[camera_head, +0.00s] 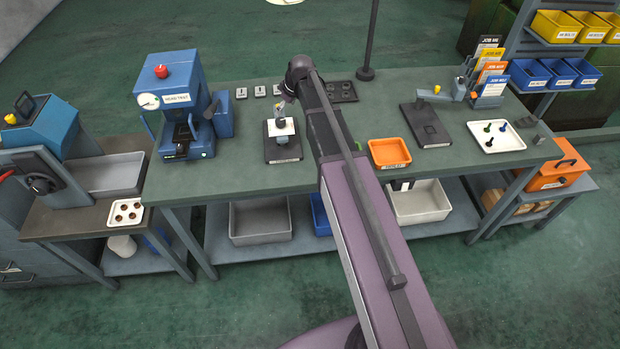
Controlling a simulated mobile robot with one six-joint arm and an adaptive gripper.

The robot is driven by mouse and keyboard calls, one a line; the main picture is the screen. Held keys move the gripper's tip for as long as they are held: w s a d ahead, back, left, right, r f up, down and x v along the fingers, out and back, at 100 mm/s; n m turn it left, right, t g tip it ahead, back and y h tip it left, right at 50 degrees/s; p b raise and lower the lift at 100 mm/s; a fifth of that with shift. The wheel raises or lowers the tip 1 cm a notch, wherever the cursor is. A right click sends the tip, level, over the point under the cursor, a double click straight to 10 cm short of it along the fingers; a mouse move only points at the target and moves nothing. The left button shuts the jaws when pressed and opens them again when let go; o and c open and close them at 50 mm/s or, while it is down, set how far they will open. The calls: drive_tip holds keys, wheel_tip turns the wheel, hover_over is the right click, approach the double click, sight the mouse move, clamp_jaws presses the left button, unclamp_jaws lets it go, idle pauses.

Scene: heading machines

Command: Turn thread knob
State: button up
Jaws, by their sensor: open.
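My arm reaches across the green-topped bench (235,160), and my gripper (287,104) hangs over a small fixture. The fixture has a dark base plate (284,158), a white block (281,127) and a grey round part (283,141) at its front. My gripper is open, just above or behind the white block; I cannot tell whether it touches it. The fingers are very small in this view. I cannot make out for sure which part is the thread knob; it may be on this fixture, partly hidden by the gripper.
A blue head-test machine (176,100) stands to the left. Several small grey blocks (259,91) lie behind the fixture. An orange tray (389,153), a dark-plated fixture (427,127) and a white tray of knob-like parts (497,137) are to the right. A pole (370,40) rises behind.

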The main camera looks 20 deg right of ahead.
drive_tip(key=shift+p+v, duration=2.7)
drive_tip(key=shift+v, duration=0.55)
drive_tip(key=s+f+m+g+h+b, duration=0.1)
drive_tip(key=s+f+m+b, duration=0.1)
drive_tip(key=s, duration=0.6)
drive_tip(key=s+f+m+g+h+b, duration=0.1)
drive_tip(key=s+f+m+b, duration=0.1)
drive_tip(key=s+f+b, duration=0.3)
drive_tip(key=s+a+f+m+g+b, duration=0.1)
drive_tip(key=s+f+m+b, duration=0.2)
drive_tip(key=s, duration=1)
drive_tip(key=shift+f+g+h+b, duration=0.35)
drive_tip(key=shift+f+b, duration=0.4)
drive_tip(key=shift+f, duration=0.7)
drive_tip(key=shift+a, duration=0.1)
drive_tip(key=shift+s, duration=0.35)
drive_tip(key=shift+w, duration=0.1)
